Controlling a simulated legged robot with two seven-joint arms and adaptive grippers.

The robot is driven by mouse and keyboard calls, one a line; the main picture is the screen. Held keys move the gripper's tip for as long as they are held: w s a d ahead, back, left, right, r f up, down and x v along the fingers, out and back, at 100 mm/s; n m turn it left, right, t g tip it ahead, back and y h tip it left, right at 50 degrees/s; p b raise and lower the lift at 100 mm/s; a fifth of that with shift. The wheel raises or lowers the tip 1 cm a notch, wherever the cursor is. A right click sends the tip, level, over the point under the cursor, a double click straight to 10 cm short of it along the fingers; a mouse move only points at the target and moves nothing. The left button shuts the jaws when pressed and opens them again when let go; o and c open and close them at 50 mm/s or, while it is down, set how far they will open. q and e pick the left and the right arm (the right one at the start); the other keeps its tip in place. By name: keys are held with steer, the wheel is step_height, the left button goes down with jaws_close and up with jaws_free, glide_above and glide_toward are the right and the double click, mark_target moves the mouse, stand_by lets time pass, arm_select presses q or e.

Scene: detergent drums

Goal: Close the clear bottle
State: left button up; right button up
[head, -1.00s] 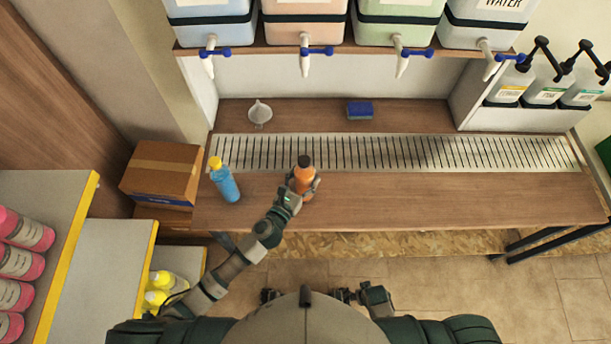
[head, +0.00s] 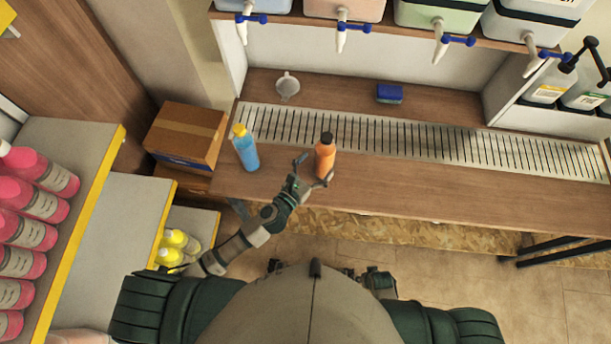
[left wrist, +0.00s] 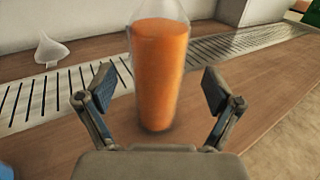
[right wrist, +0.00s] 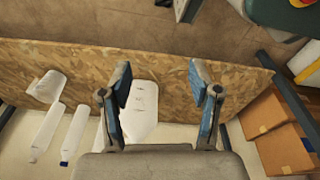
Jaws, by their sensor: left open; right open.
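The clear bottle (head: 325,162), filled with orange liquid, stands upright on the wooden counter. My left gripper (head: 314,171) is open, just on the near side of the bottle, one finger to each side with gaps. My right gripper (right wrist: 161,85) is open and empty, away from the bottle.
A blue bottle (head: 246,153) with a yellow cap stands left of the clear one. A white funnel (head: 287,86) and a blue sponge (head: 390,93) lie behind the drain grate (head: 420,140). A cardboard box (head: 187,136) is at the left. The counter's right side is clear.

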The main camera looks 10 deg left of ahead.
arm_select(q)
steer(key=v, duration=0.7)
steer(key=shift+d, duration=0.2)
arm_select(e)
steer(key=shift+w+r, duration=0.55)
steer(key=shift+r, duration=0.2)
steer(key=shift+s+f, duration=0.15)
steer(key=shift+s, duration=0.05)
